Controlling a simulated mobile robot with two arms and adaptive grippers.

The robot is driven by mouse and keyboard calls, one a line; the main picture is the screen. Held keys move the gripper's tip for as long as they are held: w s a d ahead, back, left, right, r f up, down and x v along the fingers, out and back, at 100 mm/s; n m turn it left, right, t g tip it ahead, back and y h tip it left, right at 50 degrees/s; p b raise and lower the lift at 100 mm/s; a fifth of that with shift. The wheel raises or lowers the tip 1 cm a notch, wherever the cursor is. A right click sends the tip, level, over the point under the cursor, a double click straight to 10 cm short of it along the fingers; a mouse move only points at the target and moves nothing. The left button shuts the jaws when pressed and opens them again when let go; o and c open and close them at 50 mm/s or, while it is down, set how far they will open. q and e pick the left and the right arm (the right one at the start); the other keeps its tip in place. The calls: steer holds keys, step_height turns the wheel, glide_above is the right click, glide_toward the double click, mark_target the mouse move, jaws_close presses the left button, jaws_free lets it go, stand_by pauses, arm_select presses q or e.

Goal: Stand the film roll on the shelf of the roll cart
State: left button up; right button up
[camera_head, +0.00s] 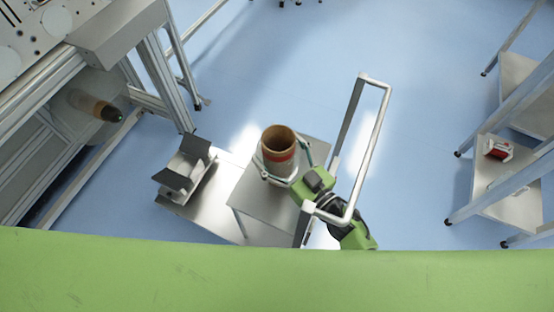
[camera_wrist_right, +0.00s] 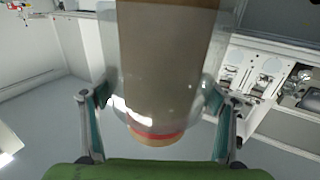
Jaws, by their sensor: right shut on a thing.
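In the right wrist view the roll (camera_wrist_right: 165,70) fills the middle between the two fingers of my right gripper (camera_wrist_right: 160,105). The roll cart has a flat steel shelf (camera_head: 258,205) under the roll and a white tubular handle (camera_head: 372,140) to the right. I cannot tell whether the roll's base touches the shelf. My left gripper is not in view.
A lower steel plate (camera_head: 205,215) with a dark-flapped bracket (camera_head: 185,172) lies left of the shelf. A machine frame (camera_head: 150,75) with another roll (camera_head: 92,104) stands at the left. A rack with a red item (camera_head: 497,149) stands at the right. Blue floor is clear beyond the cart.

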mark_target(291, 174)
steer(key=shift+f, duration=0.3)
step_height(291, 174, down, 3)
steer(key=shift+a+f+b, duration=0.1)
steer(key=shift+f+b, duration=0.05)
steer(key=shift+b, duration=0.4)
steer(key=o, duration=1.7)
steer(key=shift+f, duration=0.15)
steer(key=shift+o, duration=0.2)
steer(key=v, duration=0.7)
steer(key=shift+s+b, duration=0.15)
steer(key=shift+b, duration=0.15)
